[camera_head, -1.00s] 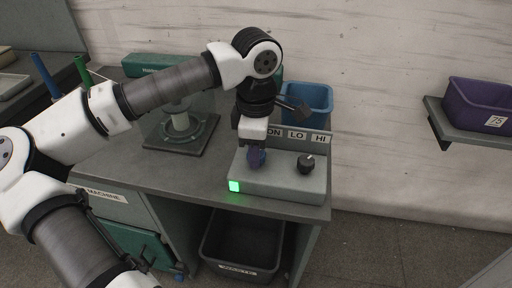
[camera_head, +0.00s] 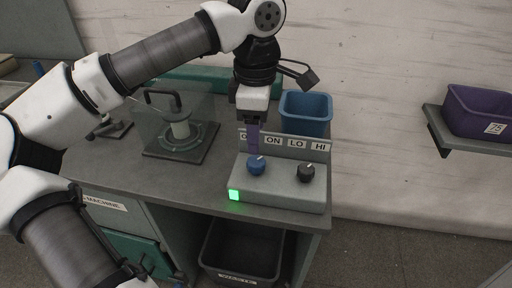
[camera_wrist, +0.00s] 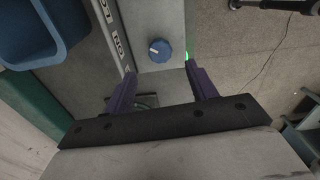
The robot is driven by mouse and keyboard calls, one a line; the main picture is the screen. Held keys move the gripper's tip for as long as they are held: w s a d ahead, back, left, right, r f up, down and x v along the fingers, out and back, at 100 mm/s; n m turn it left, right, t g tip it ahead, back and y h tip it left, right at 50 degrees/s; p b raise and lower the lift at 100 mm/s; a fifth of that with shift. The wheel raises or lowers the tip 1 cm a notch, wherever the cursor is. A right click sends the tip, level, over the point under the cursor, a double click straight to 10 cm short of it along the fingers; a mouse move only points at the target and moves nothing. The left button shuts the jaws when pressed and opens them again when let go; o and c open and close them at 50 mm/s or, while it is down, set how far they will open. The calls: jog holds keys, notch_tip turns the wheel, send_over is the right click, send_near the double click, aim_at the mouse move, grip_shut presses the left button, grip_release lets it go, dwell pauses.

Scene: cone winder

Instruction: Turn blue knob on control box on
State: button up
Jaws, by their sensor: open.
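The grey control box (camera_head: 285,192) stands at the front right of the bench. The blue knob (camera_head: 256,165) is on its top at the left, with a white pointer mark; it also shows in the wrist view (camera_wrist: 160,50). A green light (camera_head: 234,195) glows on the box's front left corner. A black knob (camera_head: 305,172) sits to the right of the blue one. My gripper (camera_head: 252,152) has purple fingers and is above the blue knob, apart from it. In the wrist view my gripper (camera_wrist: 160,78) is open and empty, with the knob beyond the fingertips.
A label strip (camera_head: 297,144) reading ON, LO and HI stands behind the box. A blue bin (camera_head: 306,112) is behind it. A clear-guarded machine part (camera_head: 180,132) is on the bench to the left. A dark waste bin (camera_head: 240,250) is below. A purple bin (camera_head: 480,112) sits on the right shelf.

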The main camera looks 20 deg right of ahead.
notch_tip(320, 180, up, 6)
dwell(0.6)
